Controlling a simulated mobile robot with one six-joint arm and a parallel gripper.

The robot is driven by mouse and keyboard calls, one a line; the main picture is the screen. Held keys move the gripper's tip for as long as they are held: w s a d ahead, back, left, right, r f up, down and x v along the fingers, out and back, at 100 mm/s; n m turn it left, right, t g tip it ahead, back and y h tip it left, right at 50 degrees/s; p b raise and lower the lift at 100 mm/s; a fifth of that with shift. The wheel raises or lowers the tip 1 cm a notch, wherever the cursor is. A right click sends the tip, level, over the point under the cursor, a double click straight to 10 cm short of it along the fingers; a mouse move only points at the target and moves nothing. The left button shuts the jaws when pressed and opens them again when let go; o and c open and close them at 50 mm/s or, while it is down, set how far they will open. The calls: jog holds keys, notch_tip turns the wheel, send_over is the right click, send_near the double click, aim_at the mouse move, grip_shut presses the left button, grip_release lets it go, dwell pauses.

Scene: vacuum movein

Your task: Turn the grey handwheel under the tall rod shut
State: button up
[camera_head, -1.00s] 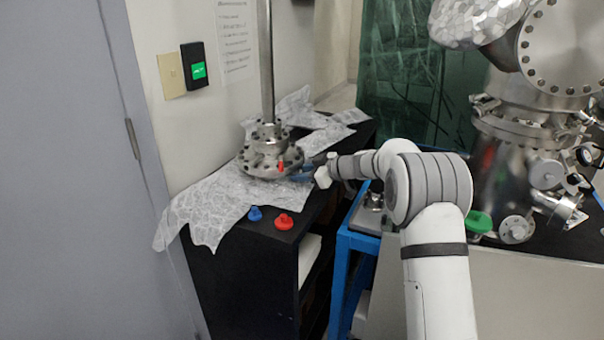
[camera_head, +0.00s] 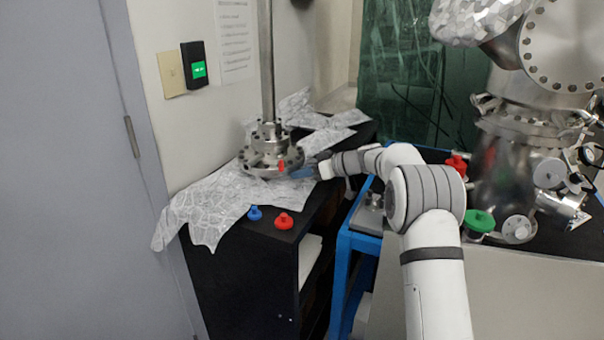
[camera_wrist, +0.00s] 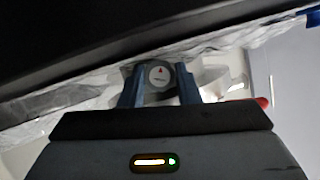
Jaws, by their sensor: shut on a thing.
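The tall metal rod (camera_head: 266,60) stands on a round bolted flange (camera_head: 268,155) on the cabinet at the left. In the head view my gripper (camera_head: 302,173) reaches in from the right at the flange's base. The handwheel cannot be made out there. A small red part (camera_head: 281,166) sits on the flange's front.
Crinkled foil (camera_head: 205,205) lies under the flange. A blue knob (camera_head: 255,213) and a red knob (camera_head: 284,220) stand on the black cabinet's front. A steel chamber (camera_head: 505,180) with a green handwheel (camera_head: 479,221) and a red one (camera_head: 457,165) is at the right.

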jog(key=o, duration=1)
jog(key=shift+c, duration=0.2)
jog(key=shift+d, duration=0.1)
jog(key=v, duration=0.7)
jog(key=shift+d+r, duration=0.15)
jog(key=shift+d, duration=0.15)
